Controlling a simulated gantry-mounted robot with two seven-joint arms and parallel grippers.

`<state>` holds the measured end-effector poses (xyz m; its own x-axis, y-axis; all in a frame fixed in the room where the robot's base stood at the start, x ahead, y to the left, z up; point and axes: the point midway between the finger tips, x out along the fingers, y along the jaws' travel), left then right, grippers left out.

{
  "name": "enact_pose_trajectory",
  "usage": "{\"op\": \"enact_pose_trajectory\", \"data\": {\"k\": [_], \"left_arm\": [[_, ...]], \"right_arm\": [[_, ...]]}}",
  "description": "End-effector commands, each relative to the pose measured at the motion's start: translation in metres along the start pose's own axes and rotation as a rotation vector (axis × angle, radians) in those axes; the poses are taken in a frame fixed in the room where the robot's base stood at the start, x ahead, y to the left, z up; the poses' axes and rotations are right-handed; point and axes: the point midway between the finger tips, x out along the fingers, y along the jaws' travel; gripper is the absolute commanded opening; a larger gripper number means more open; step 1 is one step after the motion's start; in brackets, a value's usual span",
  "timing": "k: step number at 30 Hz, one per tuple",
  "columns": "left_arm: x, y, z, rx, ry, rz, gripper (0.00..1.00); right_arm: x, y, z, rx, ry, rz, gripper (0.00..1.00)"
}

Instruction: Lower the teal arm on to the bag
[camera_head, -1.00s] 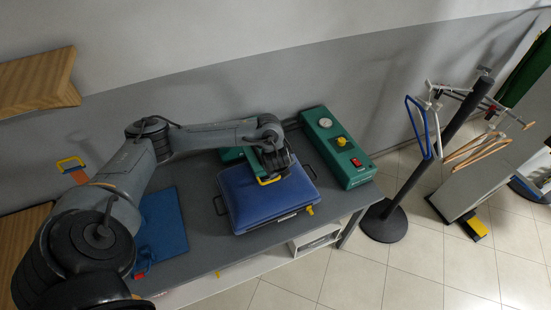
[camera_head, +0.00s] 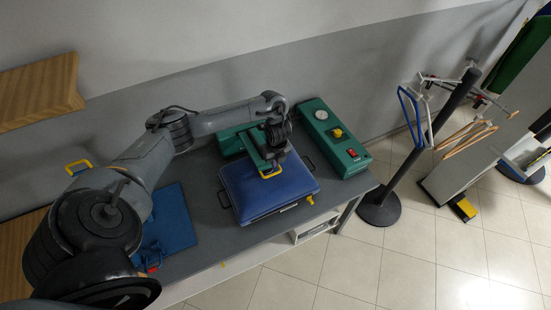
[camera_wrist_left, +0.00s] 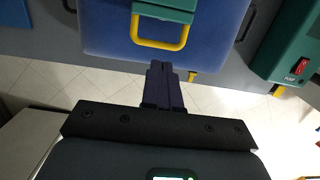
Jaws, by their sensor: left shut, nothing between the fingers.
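The blue bag (camera_head: 292,186), a puffy pad with dark side handles and a yellow tip, lies on the grey table. The teal arm (camera_head: 235,142) reaches over its back half, with a yellow loop handle (camera_head: 271,174) at its front end. Any gap between arm and bag is hard to judge. My left gripper (camera_head: 279,150) is above the front of the teal arm and hides part of it. In the left wrist view, its fingers (camera_wrist_left: 164,85) are shut and empty, apart from the yellow handle (camera_wrist_left: 160,44) in the picture. My right gripper is not in view.
A teal control box (camera_head: 336,143) with gauge, yellow knob and red switch stands right of the bag. A blue cloth (camera_head: 176,220) lies on the table at left. A dark pole stand (camera_head: 379,211) with hangers is on the floor at right.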

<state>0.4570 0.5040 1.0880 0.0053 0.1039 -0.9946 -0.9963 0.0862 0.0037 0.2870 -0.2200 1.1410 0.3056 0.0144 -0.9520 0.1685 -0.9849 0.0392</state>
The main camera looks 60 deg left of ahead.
Motion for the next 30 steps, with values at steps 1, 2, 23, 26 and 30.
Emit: {"op": "enact_pose_trajectory", "data": {"k": [1,2,23,26,30], "left_arm": [[0.017,0.002,-0.002,-0.003,0.004,0.004,0.00],[0.019,0.001,-0.001,-0.002,0.003,0.002,0.00],[0.070,0.000,0.000,0.000,-0.002,0.000,0.00],[0.070,0.000,0.000,0.000,-0.001,0.000,0.00],[0.073,0.003,0.001,-0.004,-0.007,0.002,0.00]], "right_arm": [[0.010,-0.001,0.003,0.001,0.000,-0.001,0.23],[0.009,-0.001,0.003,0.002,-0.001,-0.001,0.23],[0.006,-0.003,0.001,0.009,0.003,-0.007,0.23],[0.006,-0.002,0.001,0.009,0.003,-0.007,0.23],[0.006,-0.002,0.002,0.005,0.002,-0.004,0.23]]}}
